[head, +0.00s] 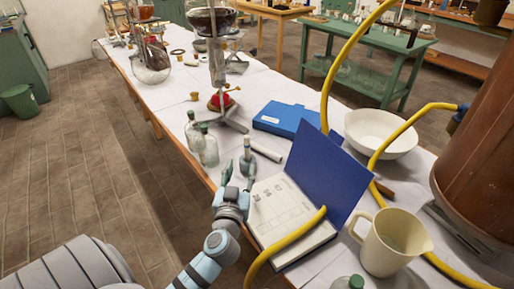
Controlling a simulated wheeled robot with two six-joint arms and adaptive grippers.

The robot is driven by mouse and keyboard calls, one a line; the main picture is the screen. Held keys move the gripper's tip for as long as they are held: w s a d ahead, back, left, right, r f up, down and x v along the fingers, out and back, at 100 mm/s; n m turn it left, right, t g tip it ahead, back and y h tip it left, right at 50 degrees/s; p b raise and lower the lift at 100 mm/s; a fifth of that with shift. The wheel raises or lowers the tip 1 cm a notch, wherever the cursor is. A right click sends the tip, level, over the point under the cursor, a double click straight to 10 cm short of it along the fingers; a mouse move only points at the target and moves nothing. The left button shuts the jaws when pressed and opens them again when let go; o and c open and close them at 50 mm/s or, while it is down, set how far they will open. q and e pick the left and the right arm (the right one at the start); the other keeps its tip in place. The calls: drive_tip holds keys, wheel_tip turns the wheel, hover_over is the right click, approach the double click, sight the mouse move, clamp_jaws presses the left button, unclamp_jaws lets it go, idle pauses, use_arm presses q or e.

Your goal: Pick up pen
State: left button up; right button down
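My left gripper (239,174) reaches in from the bottom, over the near edge of the table beside an open notebook (287,216). My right gripper is not in view.
The notebook's blue cover (329,172) stands up on the right. Glass bottles (207,148), a blue box (288,118), a white bowl (380,133), a beige jug (391,243) and a yellow hose (326,85) crowd the table.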

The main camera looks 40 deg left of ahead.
sight(246, 142)
use_arm(q)
drive_tip(key=x, duration=0.7)
drive_tip(key=shift+r, duration=0.3)
drive_tip(key=x, duration=0.6)
drive_tip(key=shift+s+r+p, duration=0.1)
drive_tip(key=shift+p, duration=0.2)
clamp_jaws()
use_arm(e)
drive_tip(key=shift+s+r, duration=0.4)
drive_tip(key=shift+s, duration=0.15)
